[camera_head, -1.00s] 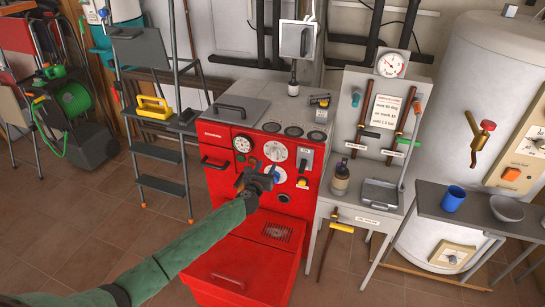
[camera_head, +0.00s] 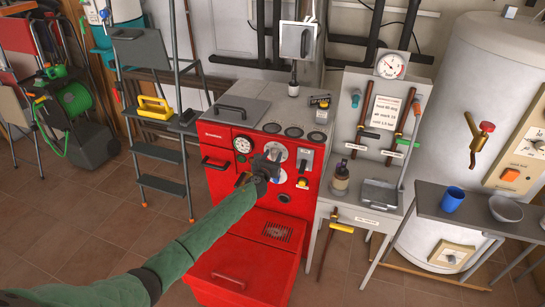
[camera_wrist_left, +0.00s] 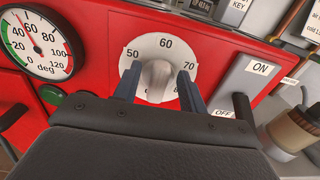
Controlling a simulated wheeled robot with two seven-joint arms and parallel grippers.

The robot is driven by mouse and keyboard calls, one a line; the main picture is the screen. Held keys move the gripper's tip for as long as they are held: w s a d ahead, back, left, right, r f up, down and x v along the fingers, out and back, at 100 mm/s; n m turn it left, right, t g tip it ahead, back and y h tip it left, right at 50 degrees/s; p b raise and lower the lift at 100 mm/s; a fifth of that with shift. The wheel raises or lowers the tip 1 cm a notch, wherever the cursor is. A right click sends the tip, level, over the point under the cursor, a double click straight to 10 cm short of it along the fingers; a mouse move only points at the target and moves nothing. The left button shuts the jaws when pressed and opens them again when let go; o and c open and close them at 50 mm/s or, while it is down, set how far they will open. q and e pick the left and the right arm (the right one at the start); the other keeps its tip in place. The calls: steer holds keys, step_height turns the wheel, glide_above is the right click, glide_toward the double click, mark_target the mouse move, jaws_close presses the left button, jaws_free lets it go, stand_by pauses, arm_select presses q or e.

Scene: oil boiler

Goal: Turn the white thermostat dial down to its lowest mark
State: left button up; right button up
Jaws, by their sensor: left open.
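The white thermostat dial (camera_wrist_left: 165,48) is on the red boiler front, with 50, 60 and 70 showing around its upper edge. Its pale raised knob (camera_wrist_left: 157,80) stands between the two dark fingers of my left gripper (camera_wrist_left: 157,84), which is open. Contact with the knob cannot be made out. The dial's lower marks and pointer are hidden behind the gripper. In the head view my left gripper (camera_head: 268,164) is in front of the panel and partly covers the dial (camera_head: 277,150). My right gripper is not in view.
A temperature gauge (camera_wrist_left: 40,45) and a dark green button (camera_wrist_left: 52,95) are left of the dial. An ON/OFF switch plate (camera_wrist_left: 247,85) with a dark lever is close on the right. A grey stand (camera_head: 386,120) with tools and a bottle (camera_head: 341,178) adjoins the boiler.

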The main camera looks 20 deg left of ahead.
arm_select(q)
steer(key=c, duration=0.9)
jaws_close()
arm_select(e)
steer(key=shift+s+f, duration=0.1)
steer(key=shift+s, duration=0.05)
arm_select(q)
steer(key=shift+f, duration=0.1)
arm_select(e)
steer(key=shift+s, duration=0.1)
